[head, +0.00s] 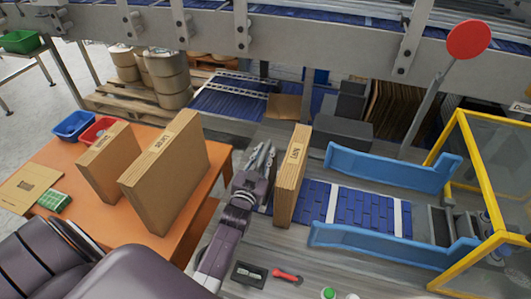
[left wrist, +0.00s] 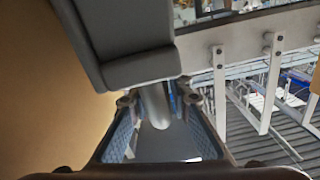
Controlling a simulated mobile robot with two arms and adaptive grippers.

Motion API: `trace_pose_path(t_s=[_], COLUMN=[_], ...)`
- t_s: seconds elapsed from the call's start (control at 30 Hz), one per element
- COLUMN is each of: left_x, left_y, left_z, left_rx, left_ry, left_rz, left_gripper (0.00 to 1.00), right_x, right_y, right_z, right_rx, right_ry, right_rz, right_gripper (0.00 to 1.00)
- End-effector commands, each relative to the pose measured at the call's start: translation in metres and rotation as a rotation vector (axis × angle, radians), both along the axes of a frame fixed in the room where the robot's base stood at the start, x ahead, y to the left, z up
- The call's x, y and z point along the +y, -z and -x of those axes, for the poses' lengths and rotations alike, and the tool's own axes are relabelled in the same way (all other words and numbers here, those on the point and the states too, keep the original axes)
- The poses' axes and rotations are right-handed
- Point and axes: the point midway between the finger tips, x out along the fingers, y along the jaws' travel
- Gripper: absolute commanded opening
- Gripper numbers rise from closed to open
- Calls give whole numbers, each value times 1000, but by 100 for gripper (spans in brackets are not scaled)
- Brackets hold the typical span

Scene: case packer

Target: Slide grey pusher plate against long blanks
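A tall bundle of brown cardboard blanks (head: 290,180) stands upright on the machine deck at the head of the blue belt. My left gripper (head: 262,158) is just left of it, low, with a narrow gap between them in the head view. In the left wrist view the fingers (left wrist: 158,108) stand apart on either side of a grey rod (left wrist: 154,100), below a grey padded-looking block (left wrist: 125,40). I cannot tell for sure whether this block is the pusher plate. A plain tan surface (left wrist: 35,90) fills the left side there. My right gripper is out of view.
Two more cardboard bundles (head: 165,175) (head: 105,165) stand on the orange table (head: 75,150) at left. Blue guide rails (head: 390,170) flank the belt (head: 345,210). A yellow-framed guard (head: 445,150) stands right. A red-handled tool (head: 286,275) lies on the front deck.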

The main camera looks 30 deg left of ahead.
Motion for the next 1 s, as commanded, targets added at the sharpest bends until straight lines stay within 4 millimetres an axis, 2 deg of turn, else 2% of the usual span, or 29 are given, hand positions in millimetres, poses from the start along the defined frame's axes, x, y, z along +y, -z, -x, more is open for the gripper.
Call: trace_pose_path(t_s=[0.1,0.2,0.27,0.33,0.47,0.8,1.0], left_x=[-1,-1,-1,-1,-3,-20,-28], left_y=[0,0,0,0,1,1,0], left_z=[0,0,0,0,9,74,105], left_rx=[0,0,0,0,0,3,2], left_ry=[1,1,1,1,1,0,2], left_rz=[1,1,1,1,2,1,-1], left_gripper=[29,29,29,29,29,29,29], right_x=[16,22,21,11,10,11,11], right_y=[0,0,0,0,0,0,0], right_z=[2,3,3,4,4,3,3], right_rx=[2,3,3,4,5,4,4], right_ry=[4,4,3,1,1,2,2], right_rz=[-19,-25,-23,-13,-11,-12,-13], right_gripper=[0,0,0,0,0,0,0])
